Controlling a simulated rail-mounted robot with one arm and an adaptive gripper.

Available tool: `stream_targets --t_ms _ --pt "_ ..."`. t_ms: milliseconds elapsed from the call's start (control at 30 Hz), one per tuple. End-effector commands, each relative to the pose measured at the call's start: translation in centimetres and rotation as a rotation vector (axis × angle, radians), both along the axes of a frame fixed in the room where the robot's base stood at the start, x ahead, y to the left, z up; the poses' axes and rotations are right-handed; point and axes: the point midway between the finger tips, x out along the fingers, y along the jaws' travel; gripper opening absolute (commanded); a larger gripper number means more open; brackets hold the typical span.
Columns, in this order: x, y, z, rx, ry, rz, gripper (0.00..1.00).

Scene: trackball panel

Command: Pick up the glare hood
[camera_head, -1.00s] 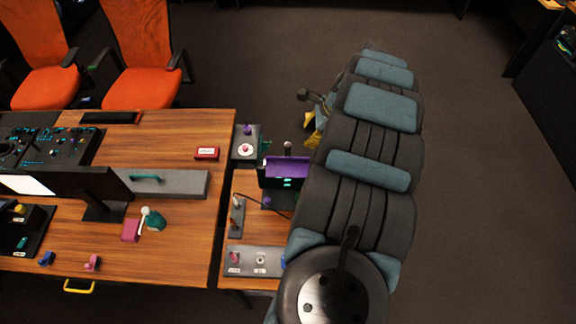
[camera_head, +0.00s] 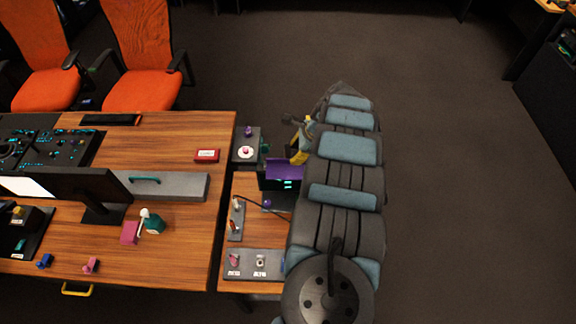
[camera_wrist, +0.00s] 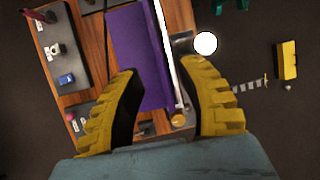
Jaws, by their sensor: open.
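The glare hood appears to be the purple cover (camera_head: 284,170) on top of a small dark screen unit on the side desk. In the wrist view the purple hood (camera_wrist: 138,55) fills the upper middle, with a bright pale edge along its right side. My gripper (camera_head: 302,141) has yellow fingers and is at the far right of the hood in the head view. In the wrist view my gripper (camera_wrist: 162,70) is open, its fingers spread either side of the hood's lower part. Nothing is visibly held, and I cannot tell the remaining height gap.
A grey panel with a round button (camera_head: 245,151) stands behind the hood. A switch panel (camera_head: 255,263) lies in front. A bright white round thing (camera_wrist: 205,43) is near my right finger. A dark monitor (camera_head: 85,185) stands on the wooden desk. Floor at the right is clear.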

Motion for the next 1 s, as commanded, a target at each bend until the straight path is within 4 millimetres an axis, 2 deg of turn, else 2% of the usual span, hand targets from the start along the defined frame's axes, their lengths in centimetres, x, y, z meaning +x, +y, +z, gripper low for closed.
stream_targets --t_ms 1000 --pt "0.6 2.3 -4.8 0.000 0.001 0.001 0.38"
